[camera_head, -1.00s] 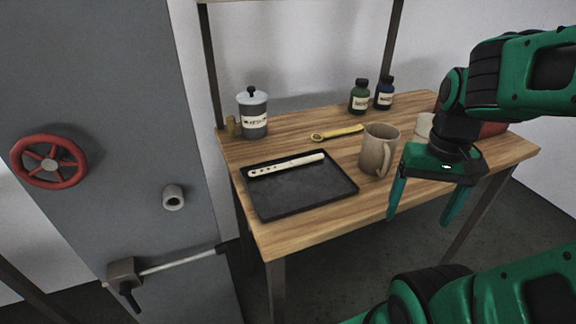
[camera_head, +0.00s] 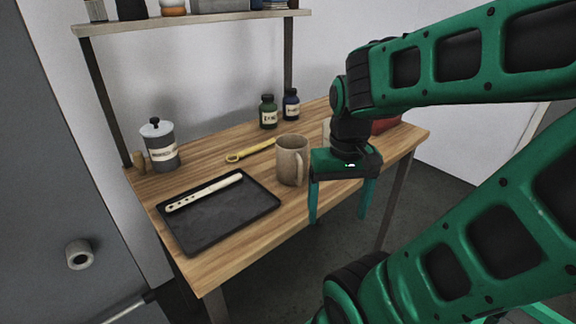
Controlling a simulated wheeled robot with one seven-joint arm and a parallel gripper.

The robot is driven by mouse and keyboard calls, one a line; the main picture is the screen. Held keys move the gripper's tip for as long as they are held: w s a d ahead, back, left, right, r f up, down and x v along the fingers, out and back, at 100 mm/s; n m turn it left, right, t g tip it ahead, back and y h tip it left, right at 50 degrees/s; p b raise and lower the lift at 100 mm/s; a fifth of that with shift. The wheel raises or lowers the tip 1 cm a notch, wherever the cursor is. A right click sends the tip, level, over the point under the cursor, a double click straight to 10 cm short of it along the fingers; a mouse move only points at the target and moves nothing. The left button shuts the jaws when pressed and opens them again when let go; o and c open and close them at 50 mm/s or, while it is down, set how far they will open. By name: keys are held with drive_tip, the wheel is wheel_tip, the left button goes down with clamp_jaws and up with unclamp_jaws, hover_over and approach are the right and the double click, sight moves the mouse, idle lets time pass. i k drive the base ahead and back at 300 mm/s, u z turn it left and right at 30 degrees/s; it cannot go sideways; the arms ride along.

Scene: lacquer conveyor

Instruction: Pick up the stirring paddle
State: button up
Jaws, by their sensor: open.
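The stirring paddle appears to be the flat cream strip with small dark holes (camera_head: 204,191). It lies along the back part of a black tray (camera_head: 228,223) on the wooden table. My gripper (camera_head: 338,217) points down with its two green fingers apart and nothing between them. It is at the table's front edge, to the right of the tray and paddle and apart from both.
A brown mug (camera_head: 291,160) stands between the tray and my gripper. A yellow spoon (camera_head: 250,151) lies behind the tray. A shelf (camera_head: 195,20) hangs above.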

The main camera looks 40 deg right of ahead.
sight(216, 186)
drive_tip(key=k, duration=1.2)
drive_tip(key=u, duration=0.6)
drive_tip(key=i, duration=1.75)
drive_tip(key=z, duration=0.4)
